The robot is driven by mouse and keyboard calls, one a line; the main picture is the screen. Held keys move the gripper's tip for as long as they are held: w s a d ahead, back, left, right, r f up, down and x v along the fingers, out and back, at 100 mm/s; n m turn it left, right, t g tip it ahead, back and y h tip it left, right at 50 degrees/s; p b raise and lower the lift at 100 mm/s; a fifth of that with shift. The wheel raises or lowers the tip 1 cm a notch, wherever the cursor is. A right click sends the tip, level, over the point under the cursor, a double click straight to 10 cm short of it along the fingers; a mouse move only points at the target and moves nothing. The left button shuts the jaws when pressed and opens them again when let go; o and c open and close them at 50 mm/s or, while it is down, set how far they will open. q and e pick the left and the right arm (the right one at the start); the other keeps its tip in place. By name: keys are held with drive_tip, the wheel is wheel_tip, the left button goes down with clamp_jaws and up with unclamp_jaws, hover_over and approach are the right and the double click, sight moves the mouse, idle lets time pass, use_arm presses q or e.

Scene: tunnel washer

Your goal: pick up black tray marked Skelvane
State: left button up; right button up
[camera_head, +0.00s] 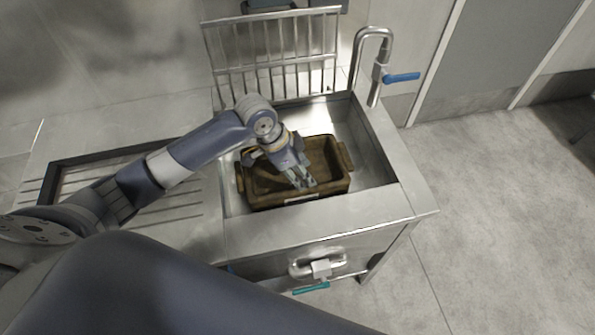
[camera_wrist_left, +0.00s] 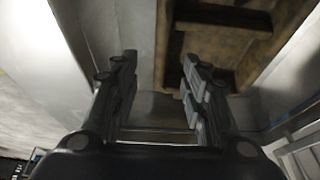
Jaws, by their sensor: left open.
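A dark brown, worn tray (camera_head: 262,190) with a handle at each end sits inside the steel sink basin. A pale label strip (camera_head: 303,198) shows on its near side, too small to read. My left gripper (camera_head: 306,181) is over the tray's near wall, fingers pointing down. In the left wrist view my left gripper (camera_wrist_left: 160,72) is open and empty, with an edge of the brown tray (camera_wrist_left: 225,48) between its fingers; I cannot tell if they touch it. No tray with a readable Skelvane mark shows. My right gripper is not in view.
The steel sink (camera_head: 395,208) has a tap with a blue lever (camera_head: 402,77) at back right and a wire rack (camera_head: 270,60) behind it. A dark rectangular rim (camera_head: 47,184) lies on the drainboard at left, partly behind my arm. Floor at right is clear.

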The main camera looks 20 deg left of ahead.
sight(314, 189)
use_arm(q)
drive_tip(key=shift+f, duration=0.55)
drive_tip(key=x, duration=0.4)
drive_tip(key=shift+w+d+r, duration=0.1)
drive_tip(key=shift+x, duration=0.9)
drive_tip(key=x, duration=0.3)
drive_tip(key=shift+f, duration=0.2)
drive_tip(key=shift+w+f, duration=0.1)
drive_tip(key=shift+f, duration=0.4)
clamp_jaws()
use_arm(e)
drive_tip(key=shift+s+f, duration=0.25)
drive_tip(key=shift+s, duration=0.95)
